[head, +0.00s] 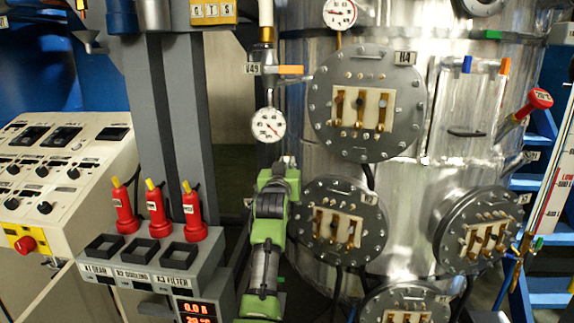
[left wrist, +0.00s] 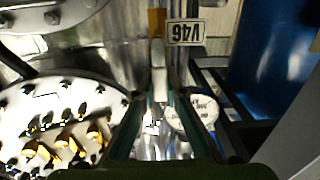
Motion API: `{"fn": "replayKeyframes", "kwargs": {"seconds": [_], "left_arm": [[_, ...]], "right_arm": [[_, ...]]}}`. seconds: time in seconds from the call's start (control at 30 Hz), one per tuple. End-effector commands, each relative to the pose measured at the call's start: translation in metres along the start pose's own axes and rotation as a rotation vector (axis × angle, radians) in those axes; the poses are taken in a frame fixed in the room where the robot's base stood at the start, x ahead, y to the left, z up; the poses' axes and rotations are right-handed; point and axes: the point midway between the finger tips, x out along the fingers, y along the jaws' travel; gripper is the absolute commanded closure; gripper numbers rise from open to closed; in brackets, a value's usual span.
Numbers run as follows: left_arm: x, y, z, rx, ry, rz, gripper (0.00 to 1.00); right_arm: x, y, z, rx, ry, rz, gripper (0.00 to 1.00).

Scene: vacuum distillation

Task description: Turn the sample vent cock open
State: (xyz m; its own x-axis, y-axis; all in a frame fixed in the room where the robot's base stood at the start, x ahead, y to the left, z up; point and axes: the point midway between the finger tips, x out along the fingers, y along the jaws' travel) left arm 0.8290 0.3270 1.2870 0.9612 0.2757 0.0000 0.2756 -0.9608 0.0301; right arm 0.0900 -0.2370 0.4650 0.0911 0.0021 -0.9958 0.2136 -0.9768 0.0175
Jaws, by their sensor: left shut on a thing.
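My left gripper (head: 284,165) reaches up along the left side of the metal vessel, below a round gauge. In the left wrist view its two fingers (left wrist: 159,78) close on a narrow pale handle (left wrist: 158,54), which I take to be the sample vent cock. The handle stands beside an upside-down label reading V46 (left wrist: 185,33). An orange-brown part (left wrist: 157,21) shows just past the handle. In the head view my gripper and wrist hide the cock; only a small label (head: 248,203) shows beside them. My right gripper is not in view.
The gauge (head: 268,124) hangs above my gripper, under a valve with an orange lever (head: 290,70) labelled V49. Flanges with brass terminals (head: 338,222) (head: 366,103) stand close on the right. A grey column (head: 175,110) and a console (head: 60,170) are left.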

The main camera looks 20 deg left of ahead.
Motion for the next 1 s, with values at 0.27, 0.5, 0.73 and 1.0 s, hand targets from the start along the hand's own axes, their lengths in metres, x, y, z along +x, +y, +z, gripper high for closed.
{"fn": "replayKeyframes", "kwargs": {"seconds": [0.27, 0.5, 0.73, 1.0], "left_arm": [[0.000, 0.000, 0.001, -0.003, -0.002, 0.000, 0.71], [-0.003, 0.000, 0.001, -0.001, 0.000, -0.001, 0.71], [-0.028, -0.001, 0.002, -0.001, -0.001, -0.001, 0.71], [-0.064, -0.001, 0.001, -0.003, -0.001, -0.001, 0.71]], "right_arm": [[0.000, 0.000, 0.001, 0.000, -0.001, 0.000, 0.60], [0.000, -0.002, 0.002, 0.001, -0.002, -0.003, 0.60], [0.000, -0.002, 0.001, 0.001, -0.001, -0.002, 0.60], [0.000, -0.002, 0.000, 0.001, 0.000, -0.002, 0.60]]}}
